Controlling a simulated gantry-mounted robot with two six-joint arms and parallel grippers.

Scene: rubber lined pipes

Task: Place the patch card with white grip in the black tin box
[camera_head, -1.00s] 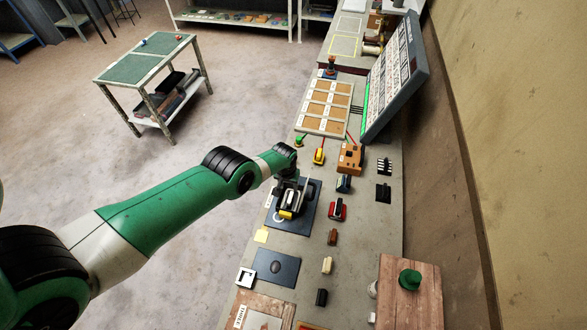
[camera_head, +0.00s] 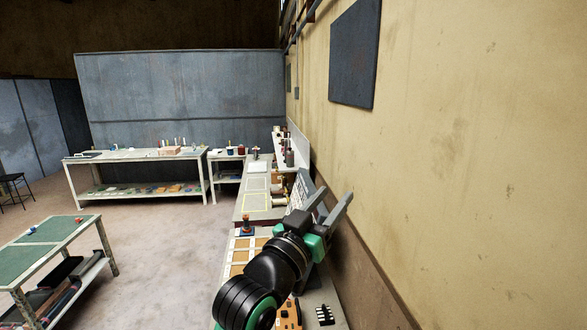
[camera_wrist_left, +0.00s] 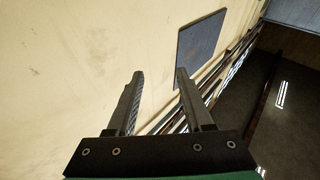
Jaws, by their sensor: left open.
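My left gripper (camera_head: 331,198) is raised in front of the wall, above the far part of the long bench, with its fingers pointing up and to the right. It is open, and nothing shows between its fingers in the left wrist view (camera_wrist_left: 160,78). I cannot make out the patch card with white grip or the black tin box in either current view. The near part of the bench is out of frame or behind my left arm. My right gripper is not in view.
The long bench runs along the beige wall (camera_head: 450,130). A green-topped table (camera_head: 42,243) stands at left. A white bench (camera_head: 140,155) stands at the back. The floor between is clear.

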